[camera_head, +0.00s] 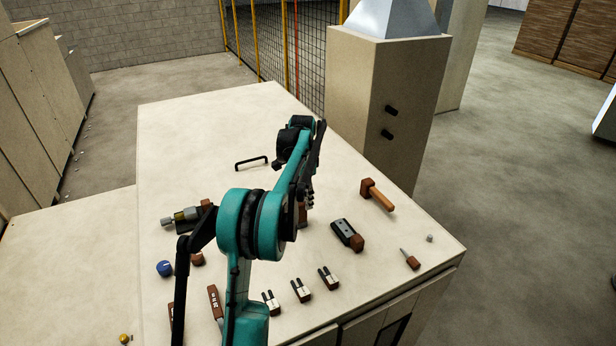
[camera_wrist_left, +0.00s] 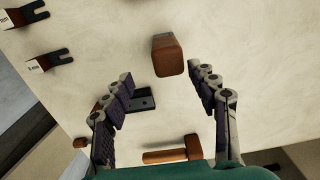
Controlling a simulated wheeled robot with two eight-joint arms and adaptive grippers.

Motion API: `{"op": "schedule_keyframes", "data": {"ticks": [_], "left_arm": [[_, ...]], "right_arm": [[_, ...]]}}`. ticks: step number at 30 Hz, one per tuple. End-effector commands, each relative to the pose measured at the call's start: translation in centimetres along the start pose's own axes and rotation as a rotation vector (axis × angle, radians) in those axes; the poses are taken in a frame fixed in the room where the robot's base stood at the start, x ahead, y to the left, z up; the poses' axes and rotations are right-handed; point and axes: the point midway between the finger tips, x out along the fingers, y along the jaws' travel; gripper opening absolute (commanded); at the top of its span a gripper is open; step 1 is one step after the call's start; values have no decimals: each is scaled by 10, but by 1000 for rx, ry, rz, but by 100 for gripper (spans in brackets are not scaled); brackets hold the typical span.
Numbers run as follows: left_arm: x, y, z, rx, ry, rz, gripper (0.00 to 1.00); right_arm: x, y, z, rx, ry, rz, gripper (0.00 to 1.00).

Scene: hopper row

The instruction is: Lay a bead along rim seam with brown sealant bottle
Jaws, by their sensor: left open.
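A brown block-shaped object (camera_wrist_left: 168,55), probably the sealant bottle, stands on the worktop in the wrist view. It lies just past the gap between my fingertips, with no visible contact. In the head view only a small brown part (camera_head: 302,214) shows below my left gripper (camera_head: 308,192); my arm hides the rest. My left gripper (camera_wrist_left: 160,80) is open and empty, its fingers pointing toward the worktop. I cannot make out the rim seam in either view. My right gripper is not in view.
The pale worktop (camera_head: 200,120) also holds a mallet (camera_head: 377,195), a black tool with a brown end (camera_head: 345,233), a screwdriver (camera_head: 410,259), a black handle (camera_head: 251,162) and several fork-shaped gauges (camera_head: 302,290). A hopper cabinet (camera_head: 385,100) stands behind. The worktop's far left is clear.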

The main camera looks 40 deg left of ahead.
Motion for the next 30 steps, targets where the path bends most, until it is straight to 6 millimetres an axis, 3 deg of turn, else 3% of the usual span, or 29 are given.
{"op": "schedule_keyframes", "data": {"ticks": [5, 21, 30], "left_arm": [[8, -15, 6, 17, -13, 19, 59], [78, -14, 6, 18, -13, 19, 59], [84, -13, 6, 18, -13, 19, 59]], "right_arm": [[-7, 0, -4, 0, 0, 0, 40], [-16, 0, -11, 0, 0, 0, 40], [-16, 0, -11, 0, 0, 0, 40]]}}
